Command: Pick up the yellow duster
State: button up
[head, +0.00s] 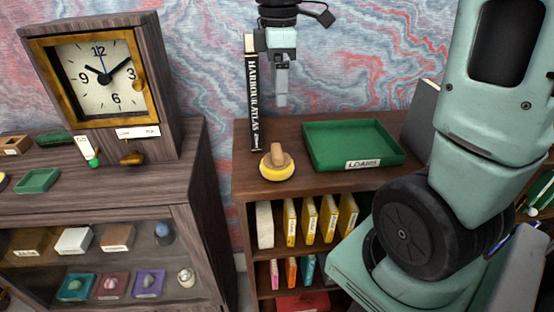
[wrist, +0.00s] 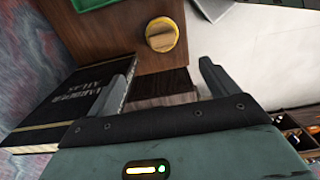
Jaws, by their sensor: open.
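The yellow duster (head: 277,166) is a round yellow pad with a wooden knob handle. It sits on top of the wooden bookcase, left of the green tray and near the front edge. In the wrist view the duster (wrist: 162,34) shows at the top centre, beyond the fingertips. My gripper (head: 281,100) hangs above the bookcase top, over and behind the duster and right of the black book. In the wrist view my gripper (wrist: 166,75) has its fingers apart with nothing between them.
A black upright book, Harbour Atlas (head: 254,100), stands close left of my gripper. The green tray (head: 345,164) labelled LOANS lies right of the duster. A grey upright box (head: 419,128) stands farther right. A wooden clock (head: 98,77) stands on the left cabinet.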

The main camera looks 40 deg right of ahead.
jog(key=p, duration=0.2)
send_near(278, 149)
notch_tip(278, 149, down, 6)
jog(key=shift+w+d+r, duration=0.1)
jog(key=shift+w+r, duration=0.05)
jog(key=shift+r, duration=0.1)
jog(key=f+p, duration=0.1)
jog(key=f, duration=0.3)
jog(key=shift+s+p, duration=0.2)
jog(key=shift+p, duration=0.15)
jog(key=shift+f, duration=0.55)
jog(key=c, duration=1.2)
